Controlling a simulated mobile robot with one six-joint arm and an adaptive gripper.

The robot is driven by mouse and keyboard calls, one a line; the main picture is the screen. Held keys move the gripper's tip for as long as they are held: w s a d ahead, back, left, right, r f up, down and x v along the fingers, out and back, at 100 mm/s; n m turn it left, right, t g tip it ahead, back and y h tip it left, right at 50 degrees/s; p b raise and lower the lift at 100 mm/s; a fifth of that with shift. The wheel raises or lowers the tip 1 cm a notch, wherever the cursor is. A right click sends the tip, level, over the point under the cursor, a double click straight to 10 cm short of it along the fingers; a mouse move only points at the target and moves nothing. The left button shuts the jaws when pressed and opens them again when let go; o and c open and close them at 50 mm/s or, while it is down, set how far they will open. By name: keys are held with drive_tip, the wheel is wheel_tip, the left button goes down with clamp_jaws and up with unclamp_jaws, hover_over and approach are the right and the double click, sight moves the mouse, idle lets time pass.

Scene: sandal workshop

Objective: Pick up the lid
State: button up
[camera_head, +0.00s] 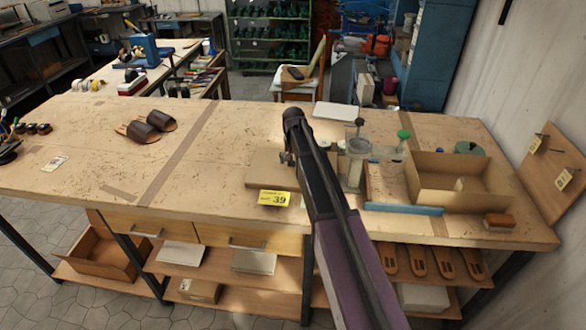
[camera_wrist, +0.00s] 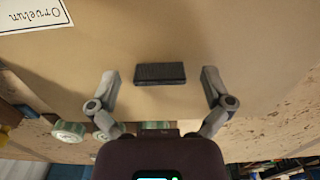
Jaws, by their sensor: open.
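The lid (camera_wrist: 205,35) appears to be the flat brown cardboard panel filling the upper wrist view. A dark rectangular block (camera_wrist: 160,74), like a handle, sits on it, and a white printed label (camera_wrist: 35,22) shows at the upper left. In the head view the flat brown panel (camera_head: 264,170) lies on the workbench, partly hidden behind my arm. My gripper (camera_wrist: 159,78) is open and empty, with one finger on each side of the dark block and a gap on both sides. In the head view my gripper (camera_head: 287,158) is low over the panel; its fingers are mostly hidden.
A yellow "39" card (camera_head: 274,198) is at the panel's front edge. Right of my arm stand a clear container (camera_head: 355,172), a blue bar (camera_head: 404,209), an open cardboard box (camera_head: 455,198) and a brush (camera_head: 499,222). Brown sandals (camera_head: 148,128) lie left; the bench between is mostly clear.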

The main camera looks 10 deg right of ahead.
drive_tip(key=c, duration=1.2)
drive_tip(key=shift+r, duration=0.1)
wheel_tip(320, 180, up, 10)
drive_tip(key=p, duration=1)
drive_tip(key=shift+f, duration=0.25)
wheel_tip(320, 180, down, 6)
drive_tip(key=b, duration=0.6)
drive_tip(key=shift+f+b, duration=0.15)
drive_tip(key=shift+b, duration=0.15)
